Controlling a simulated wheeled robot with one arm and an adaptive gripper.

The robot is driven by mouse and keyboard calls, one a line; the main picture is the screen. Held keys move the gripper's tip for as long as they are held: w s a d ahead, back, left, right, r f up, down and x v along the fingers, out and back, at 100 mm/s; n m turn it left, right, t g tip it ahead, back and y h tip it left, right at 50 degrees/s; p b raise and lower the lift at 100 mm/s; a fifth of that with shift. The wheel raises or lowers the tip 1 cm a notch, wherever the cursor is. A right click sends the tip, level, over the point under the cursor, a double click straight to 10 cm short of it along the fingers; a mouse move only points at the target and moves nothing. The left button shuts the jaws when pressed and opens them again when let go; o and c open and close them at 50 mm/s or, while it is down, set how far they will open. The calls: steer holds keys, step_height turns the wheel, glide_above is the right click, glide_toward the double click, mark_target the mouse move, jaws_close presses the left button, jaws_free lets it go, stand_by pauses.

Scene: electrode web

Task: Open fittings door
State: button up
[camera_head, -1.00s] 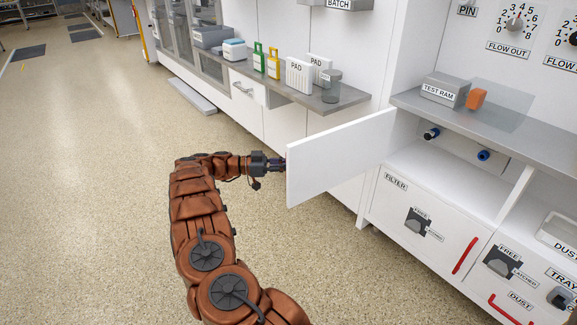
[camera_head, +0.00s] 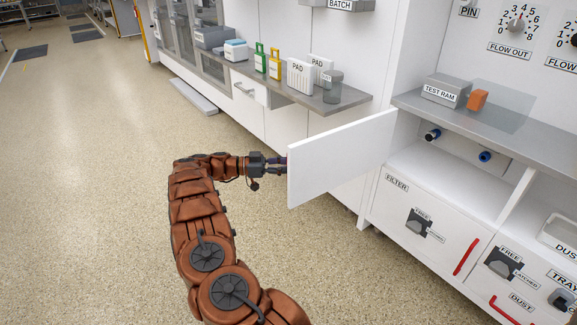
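A white door panel (camera_head: 340,158) stands swung out from the cabinet front, hinged at its right edge beside the open bay. The bay behind it shows a black fitting (camera_head: 432,135) and a blue fitting (camera_head: 485,156) on the back wall. My gripper (camera_head: 284,165) is at the door's free left edge. Its fingertips are partly hidden behind the panel, so I cannot tell whether they touch or grip it.
A grey counter (camera_head: 500,128) above the bay holds a TEST RAM box (camera_head: 446,91) and an orange block (camera_head: 477,99). A shelf (camera_head: 330,101) further left bears PAD boxes (camera_head: 301,76) and a grey jar (camera_head: 332,86). The FILTER drawer (camera_head: 420,222) is below.

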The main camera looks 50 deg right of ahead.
steer(key=v, duration=0.6)
steer(key=shift+w+a, duration=0.2)
steer(key=shift+w, duration=0.05)
stand_by(0.7)
